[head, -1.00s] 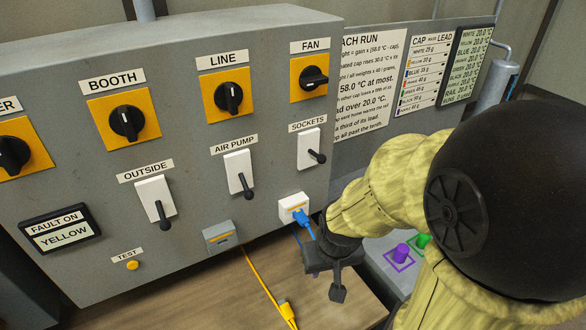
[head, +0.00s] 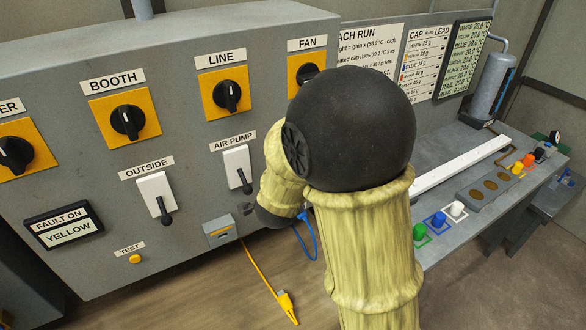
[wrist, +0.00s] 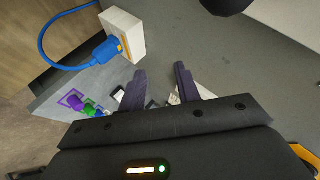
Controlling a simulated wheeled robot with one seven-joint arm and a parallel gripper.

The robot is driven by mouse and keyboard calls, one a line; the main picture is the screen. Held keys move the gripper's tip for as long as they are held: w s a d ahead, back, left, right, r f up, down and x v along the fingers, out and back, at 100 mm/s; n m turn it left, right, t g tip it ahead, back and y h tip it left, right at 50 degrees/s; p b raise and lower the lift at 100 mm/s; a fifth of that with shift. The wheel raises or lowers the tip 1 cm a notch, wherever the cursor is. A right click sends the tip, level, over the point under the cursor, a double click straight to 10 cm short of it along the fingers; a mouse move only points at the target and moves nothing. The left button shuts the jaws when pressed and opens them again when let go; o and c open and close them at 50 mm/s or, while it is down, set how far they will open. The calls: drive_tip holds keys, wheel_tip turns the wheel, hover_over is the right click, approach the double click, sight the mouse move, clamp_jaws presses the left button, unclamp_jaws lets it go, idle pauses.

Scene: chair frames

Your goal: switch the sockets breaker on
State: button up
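The sockets breaker is hidden behind my arm in the head view. In the wrist view, a black rounded end (wrist: 225,4) and part of a white plate (wrist: 290,18) at the upper right look like its lever and body, but both are cut off by the frame. My gripper (wrist: 160,74) shows its two dark fingers apart with nothing between them. It is close to the grey panel, beside the white socket outlet (wrist: 122,36), and the black end lies beyond the fingertips. In the head view my gripper is mostly hidden by my arm.
A blue plug (wrist: 105,50) with its cable sits in the outlet. The air pump breaker (head: 237,168) and outside breaker (head: 155,197) are left of my arm, levers down. A yellow cable (head: 262,277) lies on the bench. Coloured caps (head: 438,219) stand on the right.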

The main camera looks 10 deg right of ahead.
wheel_tip(320, 180, up, 6)
drive_tip(key=s+d+m+h+p, duration=0.1)
drive_tip(key=s+m+h, duration=0.1)
drive_tip(key=m+h, duration=0.8)
drive_tip(key=m, duration=0.2)
drive_tip(key=shift+s+d+r+m+h, duration=0.2)
drive_tip(key=shift+s+m+h, duration=0.05)
drive_tip(key=shift+m+h, duration=0.15)
drive_tip(key=shift+w+d, duration=0.1)
drive_tip(key=x, duration=0.7)
drive_tip(key=shift+w+d, duration=0.2)
drive_tip(key=c, duration=0.5)
